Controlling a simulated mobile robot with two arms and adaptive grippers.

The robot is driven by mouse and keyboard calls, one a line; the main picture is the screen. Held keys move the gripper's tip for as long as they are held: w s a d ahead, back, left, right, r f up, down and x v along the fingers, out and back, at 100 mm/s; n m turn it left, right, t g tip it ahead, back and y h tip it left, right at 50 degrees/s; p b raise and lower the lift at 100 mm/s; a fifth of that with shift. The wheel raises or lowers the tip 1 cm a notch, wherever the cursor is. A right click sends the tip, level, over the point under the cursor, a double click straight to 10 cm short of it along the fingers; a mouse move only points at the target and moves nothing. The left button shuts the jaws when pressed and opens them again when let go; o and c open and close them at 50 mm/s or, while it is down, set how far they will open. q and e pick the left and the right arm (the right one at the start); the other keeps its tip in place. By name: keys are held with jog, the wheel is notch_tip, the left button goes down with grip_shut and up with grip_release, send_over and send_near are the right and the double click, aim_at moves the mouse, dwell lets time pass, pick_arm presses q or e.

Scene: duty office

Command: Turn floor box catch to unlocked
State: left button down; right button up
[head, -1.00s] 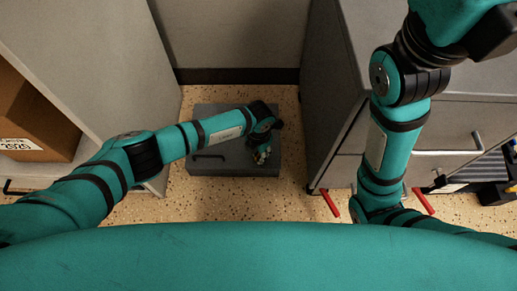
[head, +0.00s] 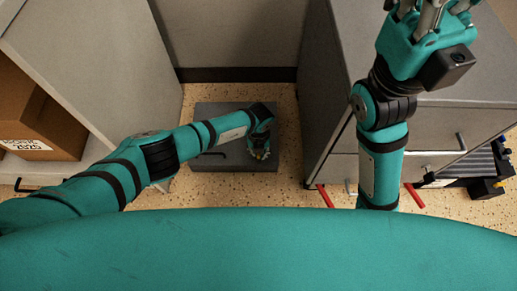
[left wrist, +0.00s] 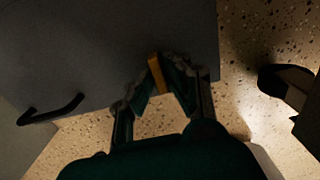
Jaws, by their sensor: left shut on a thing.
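The floor box (head: 206,120) is a dark grey box on the speckled floor, between two grey cabinets. A black bar handle (head: 213,154) is on its left part. In the left wrist view the box's dark face (left wrist: 70,50) fills the upper left. A small orange-yellow catch (left wrist: 155,74) is at the box's edge there. My left gripper (left wrist: 163,68) is shut on the catch, its fingers on either side. In the head view my left gripper (head: 260,152) is at the box's right part. My right gripper (head: 432,18) is raised at the top right, away from the box, its fingertips cut off.
A grey cabinet with drawers (head: 440,135) stands close on the right, with red handles (head: 414,196) near its foot. A shelf with a cardboard box (head: 40,115) is on the left. Bare floor (head: 287,115) shows narrowly beside the floor box.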

pick_arm(q)
jog(key=shift+f, duration=0.1)
dwell(0.3)
jog(key=c, duration=1.3)
grip_release()
notch_tip(320, 180, up, 12)
